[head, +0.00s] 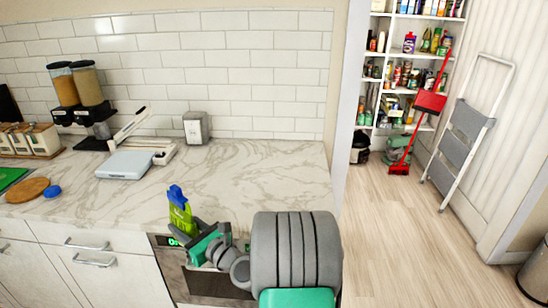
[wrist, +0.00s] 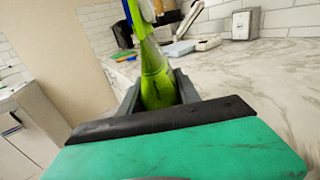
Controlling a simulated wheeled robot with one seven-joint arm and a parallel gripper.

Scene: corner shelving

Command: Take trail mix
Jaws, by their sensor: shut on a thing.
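My gripper (head: 186,236) is shut on a green spray bottle (head: 181,213) with a blue top. It holds the bottle upright at the counter's front edge in the head view. In the wrist view the green bottle (wrist: 155,78) stands between the grey fingers of my gripper (wrist: 157,98). The bottle's lower part is hidden by the gripper. I cannot make out any pack as trail mix. Two dispensers with orange and brown contents (head: 76,84) stand at the back left of the counter. Shelves of small goods (head: 406,72) stand at the back right; their labels are too small to read.
The marble counter (head: 270,175) is mostly clear. It holds a white scale (head: 125,164), a metal napkin holder (head: 196,127), a jar rack (head: 30,139) and a round wooden board (head: 27,190). A red broom and dustpan (head: 430,101) and a folded step ladder (head: 466,130) stand near the shelves. Open floor (head: 390,240) lies right.

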